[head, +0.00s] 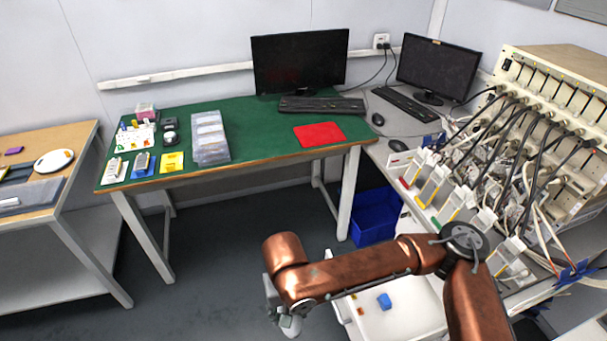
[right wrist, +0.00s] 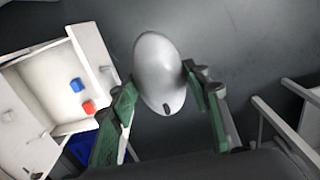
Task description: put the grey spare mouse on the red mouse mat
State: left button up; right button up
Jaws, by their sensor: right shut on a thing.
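The grey spare mouse (right wrist: 160,75) is between the fingers of my right gripper (right wrist: 162,100) in the right wrist view, and the gripper is shut on it. In the head view my right gripper (head: 280,314) is low at the bottom middle, over the floor, with part of the pale mouse (head: 291,327) showing below it. The red mouse mat (head: 319,134) lies flat and bare on the green-topped table (head: 262,128), near its right end, well behind and above the gripper in the picture. My left gripper is not in view.
A monitor (head: 300,62) and keyboard (head: 321,105) stand behind the mat. Clear trays (head: 209,138) and small items are left on the green table. Two dark mice (head: 378,119) (head: 397,145) lie on the grey desk. A blue bin (head: 373,219) is on the floor. A white cart (head: 405,318) is beside my arm.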

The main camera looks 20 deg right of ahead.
aim_at(320, 134)
jog(key=u, duration=0.15)
jog(key=i, duration=1.55)
jog(key=z, duration=0.15)
